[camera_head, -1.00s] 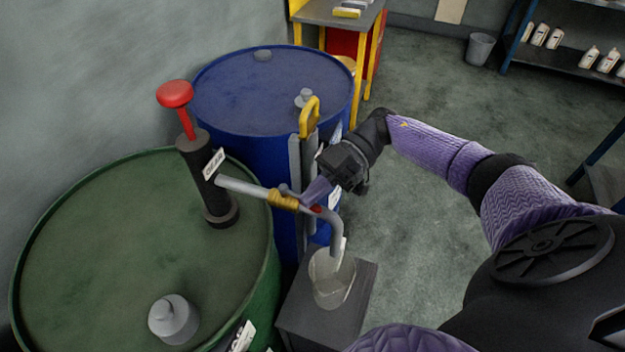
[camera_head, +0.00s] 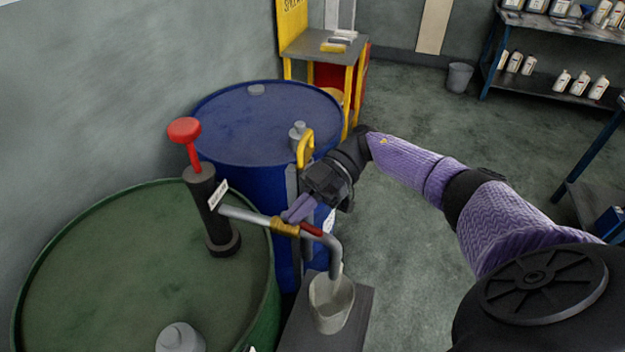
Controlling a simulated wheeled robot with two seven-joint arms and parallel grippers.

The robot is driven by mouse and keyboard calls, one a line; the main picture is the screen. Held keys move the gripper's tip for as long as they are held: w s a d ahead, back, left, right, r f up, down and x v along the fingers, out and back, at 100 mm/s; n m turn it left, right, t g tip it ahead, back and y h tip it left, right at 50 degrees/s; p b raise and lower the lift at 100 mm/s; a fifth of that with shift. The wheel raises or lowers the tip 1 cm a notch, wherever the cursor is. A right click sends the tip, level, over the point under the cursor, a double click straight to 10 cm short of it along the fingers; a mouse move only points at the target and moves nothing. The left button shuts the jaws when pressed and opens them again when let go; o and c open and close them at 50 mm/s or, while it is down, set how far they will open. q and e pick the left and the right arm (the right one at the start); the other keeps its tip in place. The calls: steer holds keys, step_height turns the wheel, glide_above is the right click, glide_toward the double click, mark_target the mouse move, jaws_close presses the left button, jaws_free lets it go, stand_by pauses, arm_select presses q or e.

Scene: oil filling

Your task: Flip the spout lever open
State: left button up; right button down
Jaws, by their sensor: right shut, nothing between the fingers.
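The spout is a grey pipe (camera_head: 247,215) that runs right from the dark hand pump (camera_head: 208,210) on the green drum and bends down. A brass valve (camera_head: 285,227) sits midway along it. The red spout lever (camera_head: 312,229) shows just right of the valve and lies along the pipe. My right gripper (camera_head: 293,213) is shut and empty, its purple fingers just above and behind the valve. I cannot tell whether the fingertips touch the valve or lever. A clear jug (camera_head: 331,302) stands under the spout's end. My left gripper is not in view.
The green drum (camera_head: 110,265) stands at the left and a blue drum (camera_head: 262,122) behind it. A yellow-handled trolley (camera_head: 305,148) is close behind my gripper. The jug rests on a dark stand (camera_head: 358,318). Open floor (camera_head: 415,230) lies to the right.

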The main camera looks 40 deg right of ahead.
steer(key=w+d+r+b, duration=0.1)
steer(key=w+d+b, duration=0.1)
steer(key=d+b, duration=0.2)
steer(key=v, duration=0.3)
steer(key=shift+w+d+f, duration=0.15)
steer(key=shift+w+d, duration=0.1)
steer(key=shift+d, duration=0.15)
